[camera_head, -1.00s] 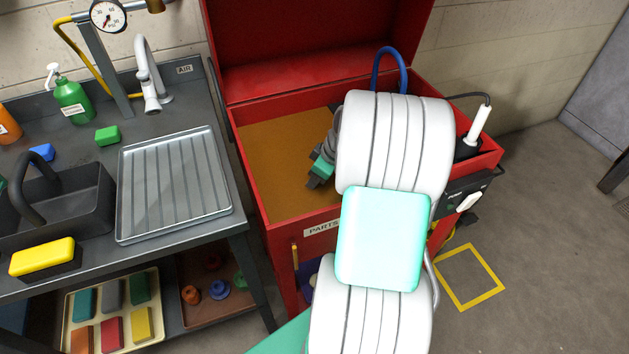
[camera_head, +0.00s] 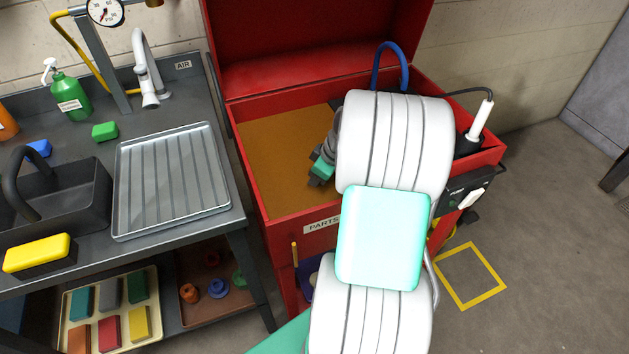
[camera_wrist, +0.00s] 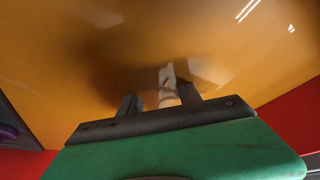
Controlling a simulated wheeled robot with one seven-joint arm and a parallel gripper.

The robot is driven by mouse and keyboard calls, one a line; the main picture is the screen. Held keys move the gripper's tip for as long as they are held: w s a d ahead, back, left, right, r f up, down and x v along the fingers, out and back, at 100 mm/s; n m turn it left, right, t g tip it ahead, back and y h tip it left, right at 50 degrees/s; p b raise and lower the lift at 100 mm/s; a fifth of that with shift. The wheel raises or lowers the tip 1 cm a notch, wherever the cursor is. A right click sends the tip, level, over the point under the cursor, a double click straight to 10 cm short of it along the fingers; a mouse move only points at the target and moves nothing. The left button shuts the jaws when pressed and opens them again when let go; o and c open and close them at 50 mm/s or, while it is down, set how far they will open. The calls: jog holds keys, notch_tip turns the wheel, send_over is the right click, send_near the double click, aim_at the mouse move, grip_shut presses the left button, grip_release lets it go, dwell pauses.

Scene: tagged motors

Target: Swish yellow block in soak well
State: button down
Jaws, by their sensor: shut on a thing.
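My gripper (camera_head: 322,172) reaches down into the open red parts washer, over its brown-orange liquid (camera_head: 272,150). In the wrist view, the fingers (camera_wrist: 160,104) point into the liquid (camera_wrist: 70,60), and their tips merge with a dark, blurred patch. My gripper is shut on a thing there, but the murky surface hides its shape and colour. A pale streak between the fingers may be a reflection. Another yellow block (camera_head: 139,323) lies in the cream tray on the lower shelf.
The red washer's front wall (camera_head: 300,228) and raised lid (camera_head: 310,45) bound the basin. A blue hose (camera_head: 388,65) arches at its back rim. A ribbed metal drainboard (camera_head: 172,185), black caddy (camera_head: 60,205) and green block (camera_head: 105,131) occupy the bench at left.

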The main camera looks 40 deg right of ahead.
notch_tip(320, 180, up, 2)
jog(key=shift+r+p, duration=0.15)
jog(key=shift+p, duration=0.4)
jog(key=shift+f+b, duration=1.45)
jog(key=shift+f, duration=0.4)
jog(key=shift+r+p, duration=1.3)
jog(key=shift+r, duration=0.55)
jog(key=shift+f+b, duration=1.5)
jog(key=shift+f, duration=0.35)
notch_tip(320, 180, up, 22)
jog(key=p, duration=1.4)
jog(key=shift+f+p, duration=0.25)
jog(key=shift+p, duration=0.15)
